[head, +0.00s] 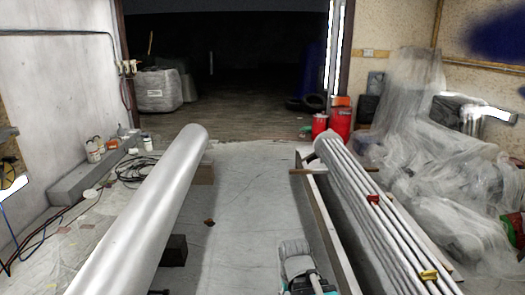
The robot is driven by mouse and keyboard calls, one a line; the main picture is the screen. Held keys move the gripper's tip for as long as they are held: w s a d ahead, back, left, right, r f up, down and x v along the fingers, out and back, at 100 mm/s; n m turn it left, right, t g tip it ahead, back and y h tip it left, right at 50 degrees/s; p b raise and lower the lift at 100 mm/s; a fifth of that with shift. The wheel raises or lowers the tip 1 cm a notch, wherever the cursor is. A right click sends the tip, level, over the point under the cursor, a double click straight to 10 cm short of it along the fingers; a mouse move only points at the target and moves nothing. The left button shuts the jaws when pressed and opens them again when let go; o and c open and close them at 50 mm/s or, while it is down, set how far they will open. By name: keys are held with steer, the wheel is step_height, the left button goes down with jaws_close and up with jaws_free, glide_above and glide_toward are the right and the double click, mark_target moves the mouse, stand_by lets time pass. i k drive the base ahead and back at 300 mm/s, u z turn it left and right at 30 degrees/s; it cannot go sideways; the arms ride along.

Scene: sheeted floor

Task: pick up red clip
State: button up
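A small red clip (373,199) sits on top of the bundle of thin pale pipes (360,180) on the right side of the head view. A small dark-red object (209,222) lies on the floor between the two long pipe stacks; it is too small to tell what it is. A grey and teal part at the bottom centre looks like my own arm. My gripper's fingers do not show, so I cannot see whether they hold anything.
A large silver pipe (150,205) runs along the left. A yellow clip (429,275) sits nearer on the pipe bundle. A dark block (174,250) is beside the silver pipe. Plastic sheeting (430,190) covers things at right. The floor lane (245,190) between is mostly clear.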

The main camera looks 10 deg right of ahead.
mark_target(375, 198)
steer(key=i, duration=3.25)
steer(key=z, duration=0.9)
